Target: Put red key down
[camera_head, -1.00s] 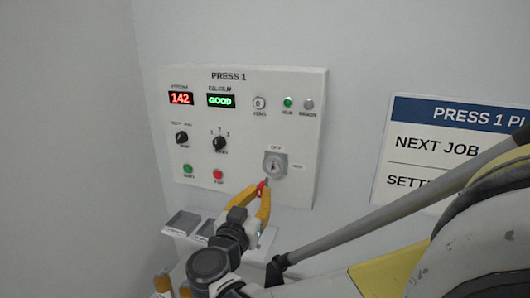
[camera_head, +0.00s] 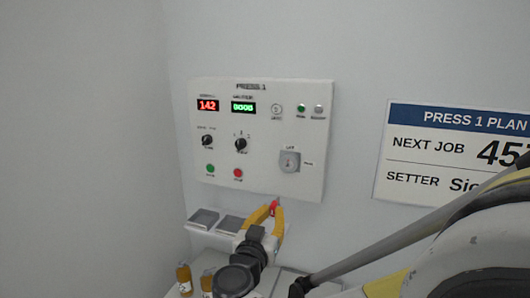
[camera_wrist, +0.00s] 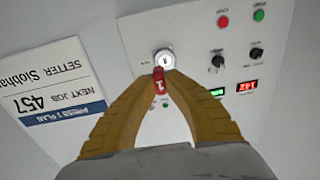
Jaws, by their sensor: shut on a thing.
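The red key (camera_wrist: 160,80) is pinched between the yellow fingertips of my gripper (camera_wrist: 158,88) in the wrist view. In the head view the red key (camera_head: 274,207) shows at the tips of my gripper (camera_head: 268,210), below the panel's lower edge. The key switch (camera_head: 289,161) on the PRESS 1 panel (camera_head: 224,185) is above and apart from the key in the head view. The switch (camera_wrist: 163,59) also shows just beyond the key in the wrist view.
Two small grey trays, one at left (camera_head: 203,217) and one partly behind my gripper (camera_head: 230,223), sit on a ledge below the panel. Two amber bottles (camera_head: 184,278) (camera_head: 207,282) stand at lower left. A PRESS 1 PLAN sign (camera_head: 440,150) hangs on the wall at right.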

